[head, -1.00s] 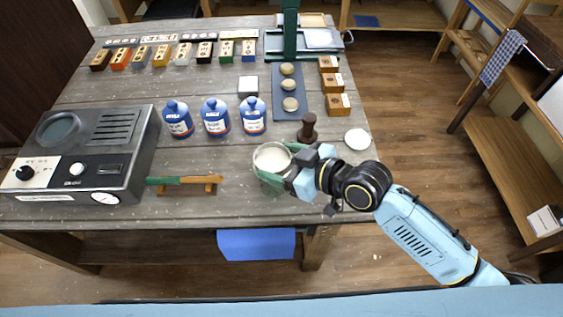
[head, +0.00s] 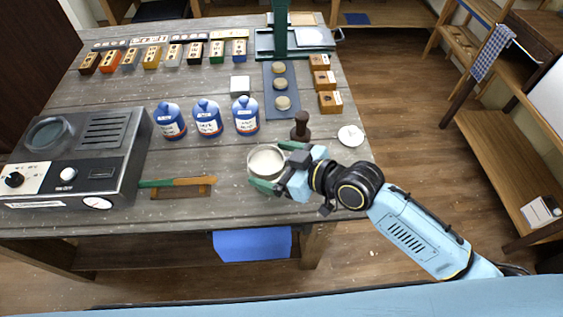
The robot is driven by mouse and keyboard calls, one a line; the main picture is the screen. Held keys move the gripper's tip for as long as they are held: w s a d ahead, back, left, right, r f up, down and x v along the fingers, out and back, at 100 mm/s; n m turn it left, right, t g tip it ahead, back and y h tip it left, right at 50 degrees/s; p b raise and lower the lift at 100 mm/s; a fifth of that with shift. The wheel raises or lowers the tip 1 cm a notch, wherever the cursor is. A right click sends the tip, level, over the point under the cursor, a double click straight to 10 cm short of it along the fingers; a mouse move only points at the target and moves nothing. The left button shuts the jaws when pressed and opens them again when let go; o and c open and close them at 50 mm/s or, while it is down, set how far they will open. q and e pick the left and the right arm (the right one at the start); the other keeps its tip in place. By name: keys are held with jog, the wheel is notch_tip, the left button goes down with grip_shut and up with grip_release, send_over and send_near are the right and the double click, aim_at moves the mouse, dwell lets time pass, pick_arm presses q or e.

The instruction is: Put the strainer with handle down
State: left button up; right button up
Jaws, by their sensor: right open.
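My right gripper (head: 275,167) is open above the near right part of the table. Its green fingers lie on either side of a round, pale-topped vessel with a clear rim (head: 266,161). The far finger is by the rim and the near finger is at its lower side. I cannot tell whether either one touches it. No strainer with a handle can be made out clearly; whether this round thing is the strainer or a jar is too small to tell. My left gripper is not in view.
A dark pestle-like piece (head: 300,126) and a white disc (head: 350,136) stand close behind the gripper. Blue-and-white bottles (head: 208,119) are behind to the left. A green-and-brown tool (head: 177,182) lies on a small rest. A grey appliance (head: 84,155) fills the left end.

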jog(key=shift+r, duration=0.35)
jog(key=v, duration=1.2)
jog(key=shift+s+a+f, duration=0.15)
